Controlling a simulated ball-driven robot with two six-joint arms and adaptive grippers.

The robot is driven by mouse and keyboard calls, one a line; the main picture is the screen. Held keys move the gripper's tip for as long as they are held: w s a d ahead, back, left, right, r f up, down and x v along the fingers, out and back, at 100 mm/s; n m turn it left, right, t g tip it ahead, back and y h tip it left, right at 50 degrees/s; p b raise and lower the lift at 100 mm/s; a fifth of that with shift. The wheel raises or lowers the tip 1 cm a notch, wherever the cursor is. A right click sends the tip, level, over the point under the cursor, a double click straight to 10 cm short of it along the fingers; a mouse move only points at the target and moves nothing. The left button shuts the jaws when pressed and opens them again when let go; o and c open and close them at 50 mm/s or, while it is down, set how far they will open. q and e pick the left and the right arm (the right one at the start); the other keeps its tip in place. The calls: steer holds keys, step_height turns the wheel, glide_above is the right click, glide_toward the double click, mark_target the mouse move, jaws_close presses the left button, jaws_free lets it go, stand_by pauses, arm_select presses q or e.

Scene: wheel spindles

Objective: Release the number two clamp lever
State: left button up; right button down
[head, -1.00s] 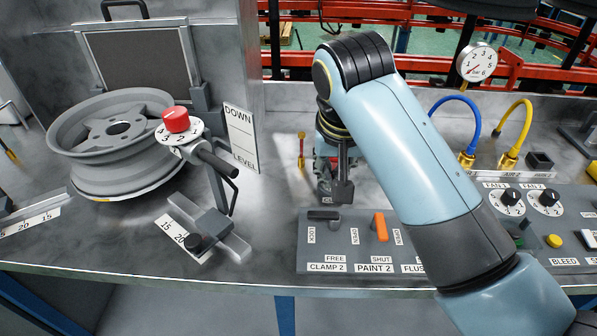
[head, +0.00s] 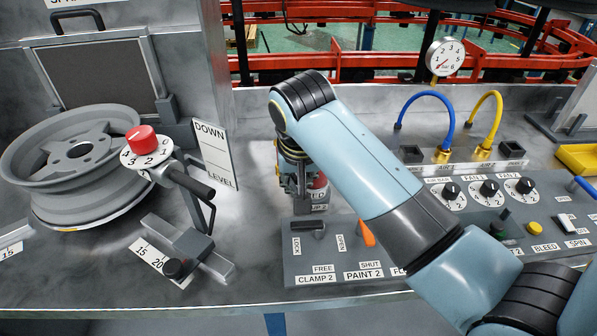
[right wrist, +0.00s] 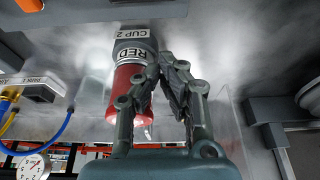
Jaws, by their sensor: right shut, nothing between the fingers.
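The number two clamp lever (head: 307,226) is a short dark handle at the top left of the grey control panel (head: 290,262), above the CLAMP 2 label. LOCK and FREE labels sit below it. My right gripper (head: 302,206) is just behind the lever, pointing down; whether it touches the lever cannot be told. Its fingers also show in the right wrist view (right wrist: 180,72), shut and empty. The lever cannot be made out there. My left gripper is not in view.
A red spray cup (right wrist: 130,80) labelled RED CUP 2 stands close beside the fingers. An orange PAINT 2 lever (head: 366,234) is right of the clamp lever. A wheel rim (head: 75,160) and red-knobbed stand (head: 141,140) are to the left.

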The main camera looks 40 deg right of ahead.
steer(key=x, duration=0.4)
steer(key=s+a, duration=0.1)
steer(key=s+a+p, duration=0.1)
steer(key=s, duration=0.1)
steer(key=shift+s+r, duration=0.25)
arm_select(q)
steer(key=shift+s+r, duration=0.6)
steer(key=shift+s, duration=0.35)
arm_select(e)
steer(key=shift+f, duration=0.1)
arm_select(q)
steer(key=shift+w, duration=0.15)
